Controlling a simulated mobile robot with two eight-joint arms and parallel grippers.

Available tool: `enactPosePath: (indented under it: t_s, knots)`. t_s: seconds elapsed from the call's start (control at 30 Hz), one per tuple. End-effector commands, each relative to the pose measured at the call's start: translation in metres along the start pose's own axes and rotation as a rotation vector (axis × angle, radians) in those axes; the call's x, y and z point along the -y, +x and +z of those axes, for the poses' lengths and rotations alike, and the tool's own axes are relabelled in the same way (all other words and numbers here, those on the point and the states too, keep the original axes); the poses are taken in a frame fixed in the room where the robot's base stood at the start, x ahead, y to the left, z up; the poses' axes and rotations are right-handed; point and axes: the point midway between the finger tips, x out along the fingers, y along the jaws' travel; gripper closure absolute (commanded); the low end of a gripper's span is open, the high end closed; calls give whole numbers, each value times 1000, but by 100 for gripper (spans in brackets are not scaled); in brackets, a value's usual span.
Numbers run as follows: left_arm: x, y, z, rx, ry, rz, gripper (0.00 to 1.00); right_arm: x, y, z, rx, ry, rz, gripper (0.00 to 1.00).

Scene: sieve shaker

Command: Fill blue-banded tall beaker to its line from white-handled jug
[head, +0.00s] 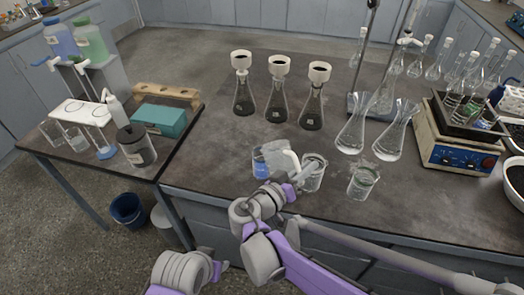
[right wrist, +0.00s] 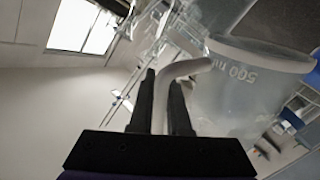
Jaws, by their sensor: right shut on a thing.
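The blue-banded tall beaker (head: 261,167) stands near the front edge of the dark bench, partly hidden by my right wrist. My right gripper (head: 299,176) is just to its right, with much of its jaws hidden by the wrist. The gripper is shut on the white handle (right wrist: 183,70) of the clear jug. In the right wrist view, the jug (right wrist: 235,95) carries a 500 ml mark. I cannot tell the liquid levels or the beaker's line. My left gripper is out of view.
Another glass vessel (head: 362,184) stands right of the jug. Two clear flasks (head: 351,137) stand behind, with several dark flasks under white funnels (head: 278,98) farther back. A shaker (head: 455,145) is at the right. A side table (head: 175,163) stands at the left.

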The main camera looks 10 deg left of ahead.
Motion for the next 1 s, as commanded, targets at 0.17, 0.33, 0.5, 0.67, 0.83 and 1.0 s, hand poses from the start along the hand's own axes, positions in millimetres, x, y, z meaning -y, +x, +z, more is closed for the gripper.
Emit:
enactPosePath:
  t_s: [0.17, 0.33, 0.5, 0.67, 0.83, 1.0]
  knots:
    - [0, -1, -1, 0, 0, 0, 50, -1, -1, -2, 0, -10, 0, 100]
    - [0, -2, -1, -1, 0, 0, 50, -1, -2, -3, 3, -21, 0, 100]
    - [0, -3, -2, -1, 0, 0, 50, -2, -4, -5, 4, -31, 0, 100]
    - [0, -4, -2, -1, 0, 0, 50, -2, -4, -6, 6, -40, 0, 100]
    - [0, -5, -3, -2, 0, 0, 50, -3, -6, -7, 8, -51, 0, 100]
    - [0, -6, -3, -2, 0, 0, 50, -4, -7, -8, 9, -61, 0, 100]
